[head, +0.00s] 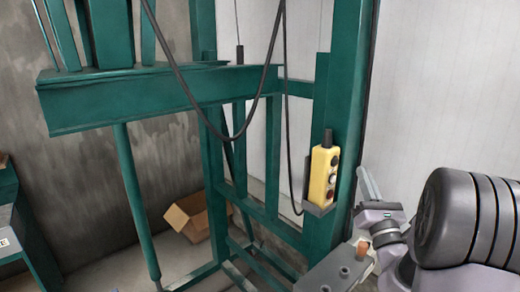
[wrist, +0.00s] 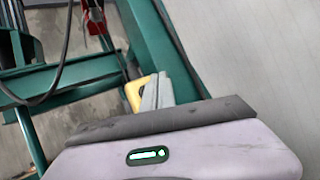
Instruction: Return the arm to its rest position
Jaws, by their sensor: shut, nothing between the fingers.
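My gripper (head: 368,184) is at the right in the head view, beside the green frame's post and a little right of the yellow control pendant. Its grey fingers (wrist: 157,92) are shut and empty in the wrist view. The yellow pendant (head: 319,178) sits upright in a holder on the green post, with several buttons on its face. In the wrist view part of the pendant (wrist: 133,96) shows just left of the fingers, partly hidden by them. I cannot tell whether they touch.
The green steel frame (head: 150,97) fills the middle, with a black cable (head: 183,80) looping in front. A cardboard box (head: 188,216) lies open on the floor behind it. A pale wall (head: 450,80) stands at the right. A red object (wrist: 95,20) shows in the wrist view.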

